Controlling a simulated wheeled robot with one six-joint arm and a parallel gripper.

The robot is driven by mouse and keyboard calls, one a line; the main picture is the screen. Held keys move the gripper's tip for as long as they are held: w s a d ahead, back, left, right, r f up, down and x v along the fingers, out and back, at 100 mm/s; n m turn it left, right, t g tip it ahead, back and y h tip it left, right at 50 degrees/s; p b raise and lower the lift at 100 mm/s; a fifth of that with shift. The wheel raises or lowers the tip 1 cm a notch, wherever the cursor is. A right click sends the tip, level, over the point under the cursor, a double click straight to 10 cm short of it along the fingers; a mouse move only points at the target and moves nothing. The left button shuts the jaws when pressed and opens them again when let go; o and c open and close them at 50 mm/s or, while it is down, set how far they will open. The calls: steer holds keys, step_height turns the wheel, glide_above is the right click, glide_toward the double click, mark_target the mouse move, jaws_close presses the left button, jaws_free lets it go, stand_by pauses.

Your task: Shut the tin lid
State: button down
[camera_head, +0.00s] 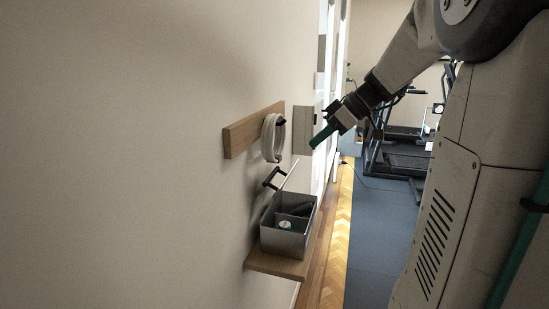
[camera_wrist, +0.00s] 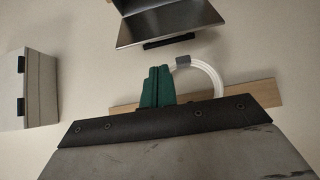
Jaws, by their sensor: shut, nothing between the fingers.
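The grey tin (camera_head: 284,243) stands open on a small wooden wall shelf. Its lid (camera_head: 289,178) is raised on the wall side, seen nearly edge-on, with a black handle (camera_head: 273,177) on its outer face. In the wrist view the lid (camera_wrist: 155,24) shows at the top as a dark metal plate, its handle (camera_wrist: 168,42) along the near edge. My gripper (camera_head: 319,138) has green fingers, shut and empty, above and to the right of the lid, apart from it. The closed fingers also show in the wrist view (camera_wrist: 157,83), below the lid in the picture.
A coiled white cable (camera_head: 269,138) hangs on a wooden board (camera_head: 240,132) above the tin. A pale wall box (camera_head: 304,130) is just right of it. The tin's compartments hold a small round white-and-green item (camera_head: 285,226). The shelf (camera_head: 272,264) has little bare room. Treadmills stand farther back.

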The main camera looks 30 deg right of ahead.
mark_target(292, 169)
steer(key=x, duration=0.9)
steer(key=shift+w+a+f, duration=0.1)
steer(key=shift+w+f, duration=0.15)
steer(key=shift+w, duration=0.05)
